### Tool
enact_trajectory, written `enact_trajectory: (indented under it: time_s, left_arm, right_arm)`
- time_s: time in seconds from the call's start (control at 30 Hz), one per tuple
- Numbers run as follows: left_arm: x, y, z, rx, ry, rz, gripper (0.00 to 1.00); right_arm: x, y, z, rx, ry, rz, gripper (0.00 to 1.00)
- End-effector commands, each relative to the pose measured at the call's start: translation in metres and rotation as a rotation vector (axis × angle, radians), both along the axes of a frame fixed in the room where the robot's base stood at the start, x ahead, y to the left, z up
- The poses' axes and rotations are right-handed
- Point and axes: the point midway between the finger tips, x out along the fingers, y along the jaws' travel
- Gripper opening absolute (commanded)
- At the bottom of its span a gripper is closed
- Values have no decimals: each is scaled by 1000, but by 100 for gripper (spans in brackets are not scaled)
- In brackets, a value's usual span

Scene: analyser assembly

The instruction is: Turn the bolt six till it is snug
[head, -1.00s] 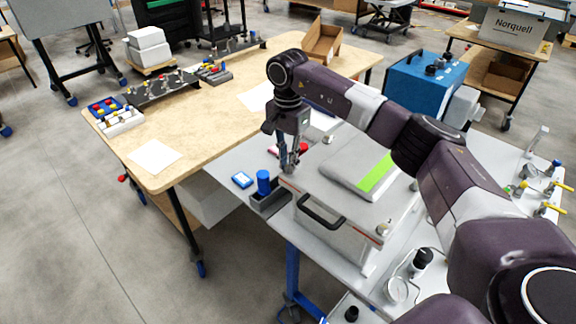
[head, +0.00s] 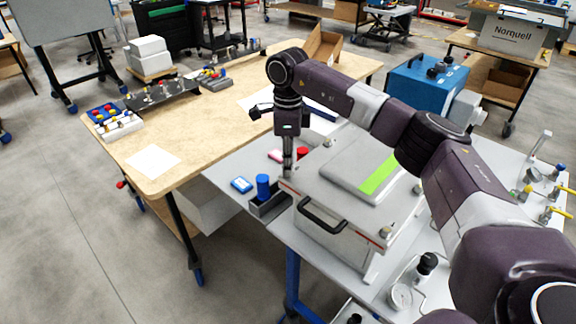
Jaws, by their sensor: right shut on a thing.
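A grey analyser box with a flat lid (head: 325,190) and a dark front handle (head: 320,216) stands on the grey table. My right gripper (head: 288,172) points straight down at the lid's left corner. It is shut on a bolt there, which I take to be bolt six; the fingers hide the bolt, so I cannot tell how deep it sits. Other bolt heads show at the lid's front right corner (head: 385,232) and right corner (head: 418,188). My left gripper is not in view.
A gauge (head: 401,297) is at the front right. A blue machine (head: 425,85) stands behind my right arm.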

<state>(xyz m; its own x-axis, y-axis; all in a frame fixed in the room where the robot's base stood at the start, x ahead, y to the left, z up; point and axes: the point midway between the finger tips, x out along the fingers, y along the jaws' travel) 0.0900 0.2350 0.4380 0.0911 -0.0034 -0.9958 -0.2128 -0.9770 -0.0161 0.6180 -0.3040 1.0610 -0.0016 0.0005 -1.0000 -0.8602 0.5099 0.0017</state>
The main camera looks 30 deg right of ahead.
Motion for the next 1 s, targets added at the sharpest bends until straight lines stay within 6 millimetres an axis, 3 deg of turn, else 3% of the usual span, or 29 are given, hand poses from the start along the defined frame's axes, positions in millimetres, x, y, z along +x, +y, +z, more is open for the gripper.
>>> enact_trajectory:
  time_s: [1.0]
  left_arm:
    - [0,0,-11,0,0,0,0]
  right_arm:
    - [3,-2,3,3,-8,-969,0]
